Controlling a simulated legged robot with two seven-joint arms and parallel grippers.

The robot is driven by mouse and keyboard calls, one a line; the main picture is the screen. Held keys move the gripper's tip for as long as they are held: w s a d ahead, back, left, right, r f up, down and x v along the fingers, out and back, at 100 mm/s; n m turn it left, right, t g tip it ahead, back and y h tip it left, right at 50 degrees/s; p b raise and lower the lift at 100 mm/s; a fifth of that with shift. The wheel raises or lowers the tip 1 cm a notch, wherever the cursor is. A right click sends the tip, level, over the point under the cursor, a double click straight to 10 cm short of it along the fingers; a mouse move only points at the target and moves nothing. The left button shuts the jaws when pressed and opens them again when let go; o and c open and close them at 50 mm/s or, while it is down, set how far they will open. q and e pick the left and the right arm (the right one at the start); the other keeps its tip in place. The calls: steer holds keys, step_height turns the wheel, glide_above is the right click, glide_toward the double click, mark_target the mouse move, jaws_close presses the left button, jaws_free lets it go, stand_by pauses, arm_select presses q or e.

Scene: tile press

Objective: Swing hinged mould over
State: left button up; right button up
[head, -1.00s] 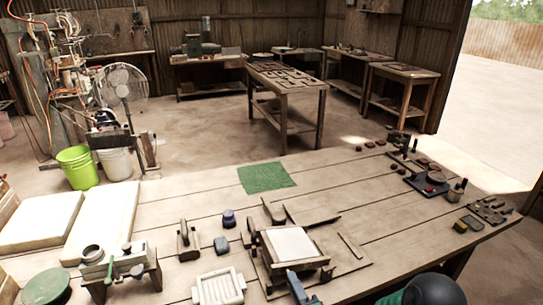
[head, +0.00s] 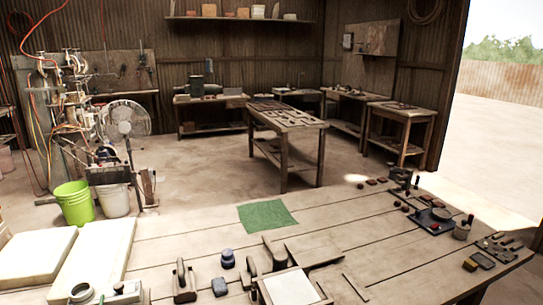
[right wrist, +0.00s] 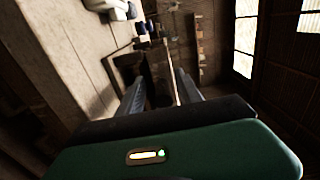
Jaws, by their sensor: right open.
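The mould (head: 290,288) is a wooden frame around a pale slab at the bottom edge of the head view. Its near part is cut off by the picture edge. A flat wooden board (head: 314,249) lies beside it on the bench. My right gripper (right wrist: 158,84) shows in the right wrist view with its two grey fingers apart. Dark shapes lie beyond and between the fingers, too dim to name. I see nothing held. Neither gripper shows in the head view, and my left gripper is out of sight.
The bench (head: 185,236) carries a green cloth (head: 267,216) and a wooden-handled tool (head: 184,281). Pale slabs (head: 90,262) lie at left. A dark base with small parts (head: 433,219) stands at right. The middle of the bench behind the mould is mostly clear.

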steer(key=shift+s+d, duration=0.25)
steer(key=shift+s, duration=0.05)
steer(key=v, duration=0.7)
steer(key=shift+s, duration=0.1)
